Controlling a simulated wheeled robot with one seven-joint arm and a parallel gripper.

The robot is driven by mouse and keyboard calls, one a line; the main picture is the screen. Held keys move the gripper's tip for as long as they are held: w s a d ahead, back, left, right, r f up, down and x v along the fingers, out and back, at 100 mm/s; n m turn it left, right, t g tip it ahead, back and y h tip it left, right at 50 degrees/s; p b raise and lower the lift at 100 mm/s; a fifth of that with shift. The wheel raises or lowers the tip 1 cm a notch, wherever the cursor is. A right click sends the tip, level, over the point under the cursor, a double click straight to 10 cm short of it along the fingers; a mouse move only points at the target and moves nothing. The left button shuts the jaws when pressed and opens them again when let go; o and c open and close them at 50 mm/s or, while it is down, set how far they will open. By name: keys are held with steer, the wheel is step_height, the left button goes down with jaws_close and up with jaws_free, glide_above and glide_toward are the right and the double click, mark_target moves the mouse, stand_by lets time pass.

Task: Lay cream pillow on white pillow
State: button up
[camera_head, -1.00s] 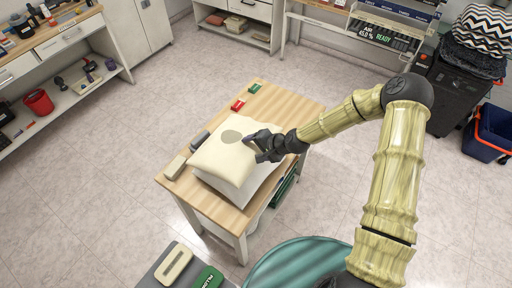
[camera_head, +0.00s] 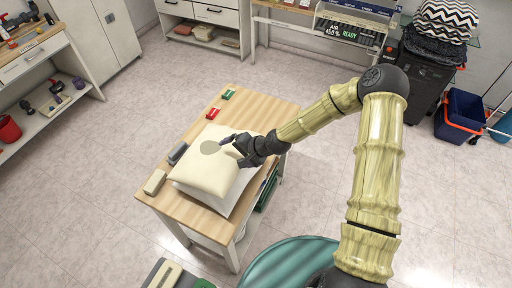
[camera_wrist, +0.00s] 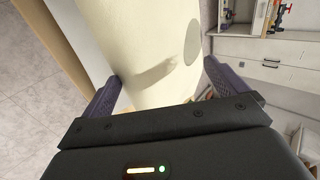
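The cream pillow (camera_head: 205,171) lies on top of the white pillow (camera_head: 243,188) on the small wooden table, with a round grey spot on its upper face. The white pillow shows only along its right side and below; the rest is covered. My gripper (camera_head: 236,148) is at the right edge of the cream pillow, its two fingers spread apart. In the wrist view my gripper (camera_wrist: 163,82) has its purple finger pads wide apart, with the cream pillow (camera_wrist: 140,45) between and beyond them. Whether a finger touches it is unclear.
The wooden table (camera_head: 255,108) also bears a beige block (camera_head: 154,182), a dark grey block (camera_head: 178,153), a red box (camera_head: 213,113) and a green box (camera_head: 229,94). A teal round surface (camera_head: 285,262) stands in front.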

steer(key=b+v, duration=0.2)
steer(key=v, duration=1.4)
steer(key=shift+d, duration=0.1)
steer(key=v, duration=1.7)
steer(key=shift+p, duration=0.3)
steer(key=shift+w, duration=0.1)
